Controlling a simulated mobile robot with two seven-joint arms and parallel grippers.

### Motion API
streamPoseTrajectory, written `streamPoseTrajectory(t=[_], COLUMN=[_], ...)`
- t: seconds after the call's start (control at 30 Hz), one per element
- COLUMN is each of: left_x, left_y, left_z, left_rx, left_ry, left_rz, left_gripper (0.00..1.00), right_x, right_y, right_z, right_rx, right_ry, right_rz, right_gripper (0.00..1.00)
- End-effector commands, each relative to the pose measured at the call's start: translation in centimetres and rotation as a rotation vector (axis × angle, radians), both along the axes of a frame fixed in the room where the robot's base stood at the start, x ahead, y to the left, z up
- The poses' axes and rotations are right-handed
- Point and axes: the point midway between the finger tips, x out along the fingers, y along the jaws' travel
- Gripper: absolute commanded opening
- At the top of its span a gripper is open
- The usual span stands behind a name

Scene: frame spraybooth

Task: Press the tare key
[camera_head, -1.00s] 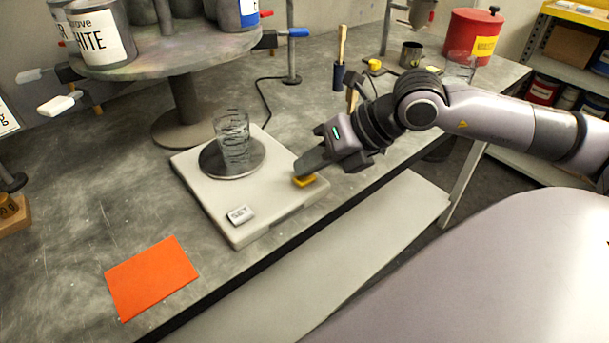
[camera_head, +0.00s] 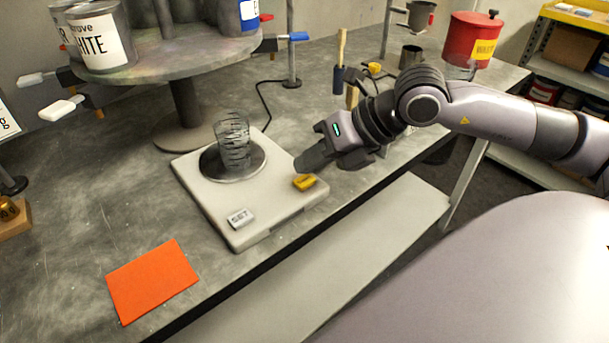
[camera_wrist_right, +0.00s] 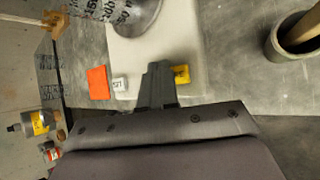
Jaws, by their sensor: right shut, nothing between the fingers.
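The white scale (camera_head: 245,207) sits on the grey bench with a clear glass cup (camera_head: 232,138) on its round metal pan (camera_head: 215,168). A yellow key (camera_head: 304,182), its lettering too small to read, is at the scale's right front; it also shows in the right wrist view (camera_wrist_right: 181,74). A grey SET key (camera_head: 240,218) is at the front corner. My right gripper (camera_head: 298,167) is shut and empty, its tip just above and behind the yellow key, apparently apart from it. In the right wrist view the shut fingers (camera_wrist_right: 158,72) are beside the yellow key. My left gripper is not in view.
An orange card (camera_head: 152,279) lies at the front left. A round stand (camera_head: 170,50) with paint cans rises behind the scale. A brush (camera_head: 340,62), a metal cup (camera_head: 410,56) and a red can (camera_head: 472,38) stand farther back. Bench left of the scale is clear.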

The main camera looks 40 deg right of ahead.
Motion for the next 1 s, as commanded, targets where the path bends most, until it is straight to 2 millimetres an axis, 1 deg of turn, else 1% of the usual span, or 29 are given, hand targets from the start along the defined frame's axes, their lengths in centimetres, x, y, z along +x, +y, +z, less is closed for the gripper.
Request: streamPoseTrajectory(t=[0.33,0.43,0.83,0.9,1.0], left_x=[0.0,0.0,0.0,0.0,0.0], left_y=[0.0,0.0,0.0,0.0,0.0], left_z=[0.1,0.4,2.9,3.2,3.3], left_rx=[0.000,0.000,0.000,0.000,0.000], left_ry=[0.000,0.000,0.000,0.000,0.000], left_rz=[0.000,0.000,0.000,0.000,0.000], left_gripper=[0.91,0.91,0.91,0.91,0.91], right_x=[0.0,0.0,0.0,0.0,0.0], right_y=[0.0,0.0,0.0,0.0,0.0], right_z=[0.2,0.6,4.6,5.1,5.3], right_rx=[0.000,0.000,0.001,0.001,0.000], right_ry=[0.000,0.000,-0.001,-0.001,0.000], right_rz=[0.000,0.000,0.000,0.000,0.000], right_gripper=[0.00,0.00,0.00,0.00,0.00])
